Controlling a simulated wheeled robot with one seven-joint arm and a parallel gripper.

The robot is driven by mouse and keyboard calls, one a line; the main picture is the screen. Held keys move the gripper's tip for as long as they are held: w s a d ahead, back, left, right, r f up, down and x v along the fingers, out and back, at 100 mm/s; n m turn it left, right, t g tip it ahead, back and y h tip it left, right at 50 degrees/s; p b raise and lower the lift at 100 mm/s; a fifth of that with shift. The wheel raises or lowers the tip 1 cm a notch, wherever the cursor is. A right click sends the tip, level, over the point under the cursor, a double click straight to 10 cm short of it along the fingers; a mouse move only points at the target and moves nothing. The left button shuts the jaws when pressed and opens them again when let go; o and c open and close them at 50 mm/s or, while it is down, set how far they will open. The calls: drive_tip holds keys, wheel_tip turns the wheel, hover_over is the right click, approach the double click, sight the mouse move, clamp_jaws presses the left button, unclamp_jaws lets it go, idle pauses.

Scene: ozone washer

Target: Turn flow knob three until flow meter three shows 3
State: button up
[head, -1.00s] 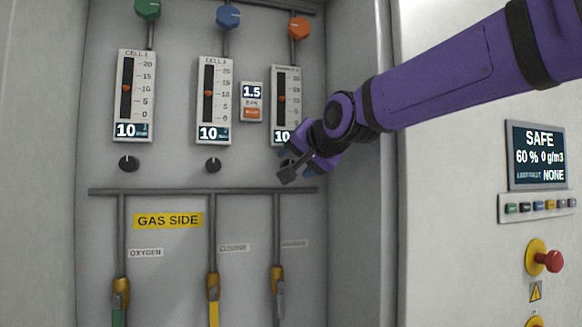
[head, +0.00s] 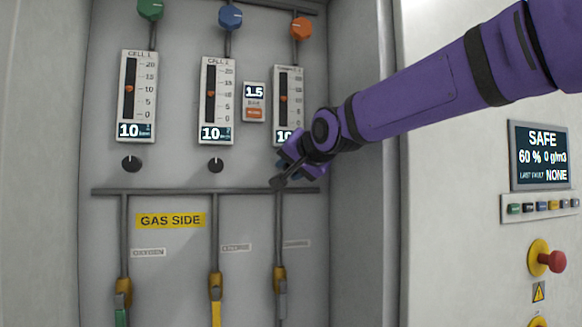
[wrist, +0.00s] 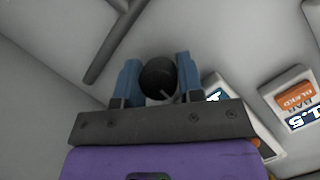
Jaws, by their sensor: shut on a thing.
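Flow meter three (head: 288,95) is the rightmost of three meters in the head view. Its display reads "10", with its right part hidden by my arm, and its orange float sits about mid-scale. Flow knob three (wrist: 158,76) is a round black knob in the wrist view, between the two blue fingers of my gripper (wrist: 157,80). The fingers are shut on it, one on each side. In the head view my gripper (head: 284,172) hides the knob below meter three.
Flow knobs one (head: 132,163) and two (head: 215,165) stand to the left, under meters one (head: 136,98) and two (head: 216,100), both reading 10. A horizontal pipe (head: 160,191) runs just below the knobs. The cabinet's side wall (head: 360,220) is close on the right.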

drive_tip(key=shift+n+h, duration=0.3)
drive_tip(key=shift+n, duration=0.1)
drive_tip(key=n+h, duration=0.1)
drive_tip(key=n, duration=0.1)
drive_tip(key=shift+n, duration=0.3)
drive_tip(key=n+t+h, duration=0.1)
drive_tip(key=n+h, duration=0.1)
drive_tip(key=n, duration=0.1)
drive_tip(key=shift+n+h, duration=0.3)
drive_tip(key=shift+h, duration=0.1)
drive_tip(key=n+t+h, duration=0.1)
drive_tip(key=n, duration=0.2)
drive_tip(key=shift+h, duration=0.3)
drive_tip(key=shift+f+n+t+h, duration=0.1)
drive_tip(key=shift+n+t+h, duration=0.55)
drive_tip(key=shift+n, duration=1.35)
drive_tip(key=o, duration=0.9)
